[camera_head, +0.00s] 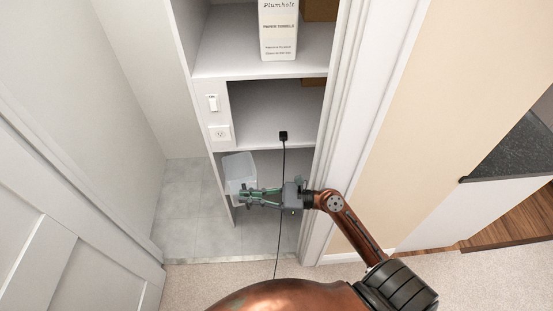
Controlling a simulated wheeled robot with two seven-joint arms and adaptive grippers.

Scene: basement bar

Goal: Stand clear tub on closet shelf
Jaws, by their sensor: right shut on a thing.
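My right gripper (262,193) reaches in from the right, in front of the lower part of the closet. It is shut on a small clear tub (239,168), which it holds at its fingertips on the left side. The tub looks see-through and slightly tilted. It overlaps the left edge of the closet's lower opening in the picture. The closet shelf (267,116) at mid height is mostly bare. A higher shelf (222,55) is above it. My left gripper does not show.
A white carton (278,35) stands on the higher shelf. A black plug (283,135) with a hanging cord lies at the mid shelf's front edge. A white door (60,245) is at the left, and the door frame (352,110) is close to my right arm.

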